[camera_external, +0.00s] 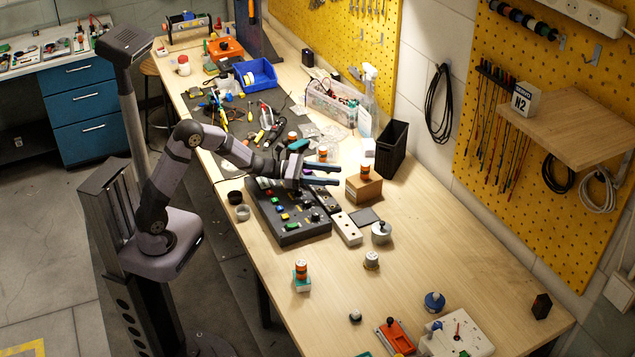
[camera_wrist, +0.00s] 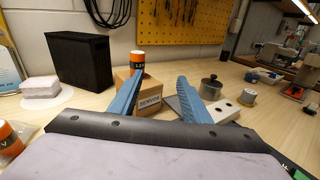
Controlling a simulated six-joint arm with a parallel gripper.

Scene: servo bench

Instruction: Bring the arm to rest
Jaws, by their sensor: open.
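My gripper (camera_external: 322,175) is stretched out over the long wooden bench, above the far edge of a dark control panel with coloured buttons (camera_external: 290,212). In the wrist view its two blue fingers (camera_wrist: 155,98) stand wide apart with nothing between them. Beyond the fingers is a cardboard box (camera_wrist: 147,98) with an orange-labelled cylinder (camera_wrist: 137,63) on top. In the outside view the same box (camera_external: 364,188) is just right of the fingertips. I cannot tell whether a finger touches it.
A black bin (camera_external: 391,148) stands behind the box. A white block (camera_external: 346,229), a grey lidded pot (camera_external: 381,232) and another orange cylinder (camera_external: 302,269) stand nearer. Tools and a blue tray (camera_external: 256,75) crowd the far bench. The bench's right middle is mostly clear.

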